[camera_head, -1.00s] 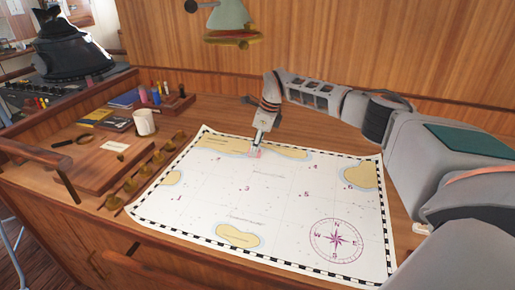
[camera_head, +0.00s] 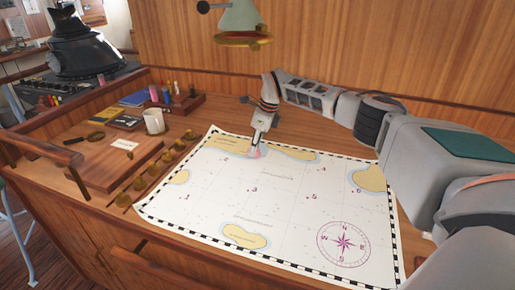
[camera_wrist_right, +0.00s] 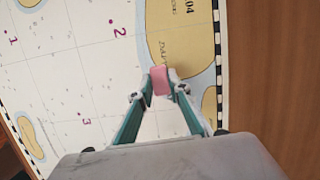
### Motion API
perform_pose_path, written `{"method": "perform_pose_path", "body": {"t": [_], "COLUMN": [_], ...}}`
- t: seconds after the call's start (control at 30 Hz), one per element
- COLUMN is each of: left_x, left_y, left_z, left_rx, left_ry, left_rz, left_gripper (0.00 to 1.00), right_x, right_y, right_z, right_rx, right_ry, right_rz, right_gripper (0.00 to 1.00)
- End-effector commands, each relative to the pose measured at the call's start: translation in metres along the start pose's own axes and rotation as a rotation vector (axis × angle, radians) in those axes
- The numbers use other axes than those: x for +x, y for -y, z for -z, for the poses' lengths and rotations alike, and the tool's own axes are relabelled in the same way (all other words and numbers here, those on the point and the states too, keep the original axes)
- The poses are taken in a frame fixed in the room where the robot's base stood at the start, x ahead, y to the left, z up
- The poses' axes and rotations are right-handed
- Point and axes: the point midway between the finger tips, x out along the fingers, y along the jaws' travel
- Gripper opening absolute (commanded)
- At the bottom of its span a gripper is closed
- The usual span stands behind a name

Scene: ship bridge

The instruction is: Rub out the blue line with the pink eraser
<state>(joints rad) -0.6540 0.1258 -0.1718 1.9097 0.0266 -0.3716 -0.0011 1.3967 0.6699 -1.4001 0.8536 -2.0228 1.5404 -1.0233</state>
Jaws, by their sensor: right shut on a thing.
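The chart (camera_head: 282,214) lies on the wooden table, with numbered points, tan islands and a compass rose. My right gripper (camera_head: 257,150) is over the chart's far side, by an island at the top edge. It is shut on the pink eraser (camera_wrist_right: 160,80), which also shows in the head view (camera_head: 257,154). The eraser is at or just above the paper; I cannot tell if it touches. I see no blue line on the chart in either view; the gripper may hide part of the paper. My left gripper is not in view.
A white mug (camera_head: 153,122), books (camera_head: 128,121) and a pen rack (camera_head: 172,103) stand at the left back. Several brass weights (camera_head: 140,183) line the chart's left side. A lamp (camera_head: 241,22) hangs above at the back wall.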

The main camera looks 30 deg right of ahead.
Motion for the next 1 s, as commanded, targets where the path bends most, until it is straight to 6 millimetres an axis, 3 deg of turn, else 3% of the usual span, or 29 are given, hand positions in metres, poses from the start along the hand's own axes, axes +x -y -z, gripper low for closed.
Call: {"method": "perform_pose_path", "body": {"t": [0.13,0.47,1.0], "left_x": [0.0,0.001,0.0], "left_y": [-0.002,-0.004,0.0], "left_z": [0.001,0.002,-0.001], "left_rx": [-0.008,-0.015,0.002], "left_ry": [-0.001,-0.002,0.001], "left_rz": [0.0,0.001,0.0], "left_gripper": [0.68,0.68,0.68], "right_x": [0.004,0.005,-0.003], "right_y": [-0.002,-0.003,-0.001], "right_z": [-0.01,-0.011,0.011], "right_rx": [-0.002,-0.003,-0.001], "right_ry": [-0.001,-0.001,-0.001], "right_rz": [-0.001,-0.002,-0.001], "right_gripper": [0.0,0.0,0.0]}}
